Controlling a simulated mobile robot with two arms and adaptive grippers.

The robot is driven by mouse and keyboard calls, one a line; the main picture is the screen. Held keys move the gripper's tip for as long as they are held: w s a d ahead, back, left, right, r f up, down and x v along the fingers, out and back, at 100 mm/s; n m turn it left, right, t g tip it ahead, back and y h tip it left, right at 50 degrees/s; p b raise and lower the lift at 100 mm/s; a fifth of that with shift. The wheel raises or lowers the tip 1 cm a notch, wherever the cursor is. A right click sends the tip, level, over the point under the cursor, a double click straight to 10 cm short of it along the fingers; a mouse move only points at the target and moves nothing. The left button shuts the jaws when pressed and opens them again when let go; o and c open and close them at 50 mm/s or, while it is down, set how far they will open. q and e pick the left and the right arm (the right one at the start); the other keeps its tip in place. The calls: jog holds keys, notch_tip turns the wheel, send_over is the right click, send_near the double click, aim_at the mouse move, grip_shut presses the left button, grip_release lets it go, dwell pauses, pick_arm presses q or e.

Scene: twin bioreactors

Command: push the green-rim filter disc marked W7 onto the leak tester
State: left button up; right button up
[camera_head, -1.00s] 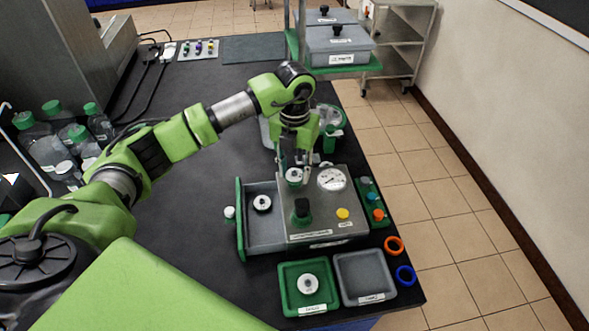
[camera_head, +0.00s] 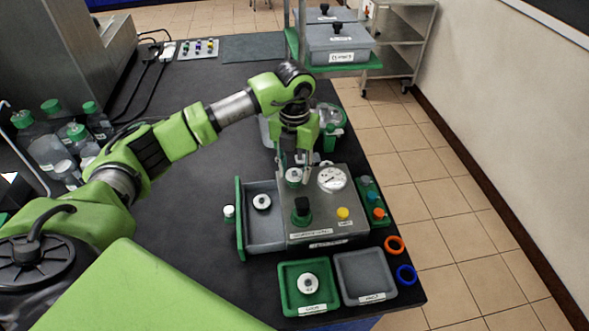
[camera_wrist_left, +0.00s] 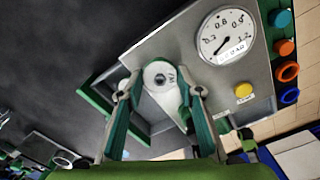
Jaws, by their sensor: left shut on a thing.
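The leak tester (camera_head: 325,215) is a grey metal box with a round dial gauge (camera_head: 332,179), a yellow button and a dark green knob. A white filter disc with a green rim (camera_head: 293,176) is at the tester's top left port, and it also shows in the left wrist view (camera_wrist_left: 159,74). Its marking is too small to read surely. My left gripper (camera_head: 295,168) points down and is shut on this disc, with a finger at either side (camera_wrist_left: 160,92). I cannot tell whether the disc is fully seated. My right gripper is not in view.
A dark-rimmed disc (camera_head: 262,202) lies in the grey tray left of the tester. Another disc (camera_head: 308,283) lies in the green tray (camera_head: 286,304) in front. The grey tray (camera_head: 365,278) beside it is empty. Orange and blue rings lie near the right edge. Bottles stand far left.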

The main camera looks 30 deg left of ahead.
pick_arm(q)
jog(key=shift+f+b, duration=0.5)
dwell(1.0)
dwell(0.3)
jog(key=o, duration=0.9)
jog(key=o, duration=0.5)
jog(key=shift+r, duration=0.1)
jog(key=shift+r+p, duration=2.15)
jog(key=shift+r, duration=1.3)
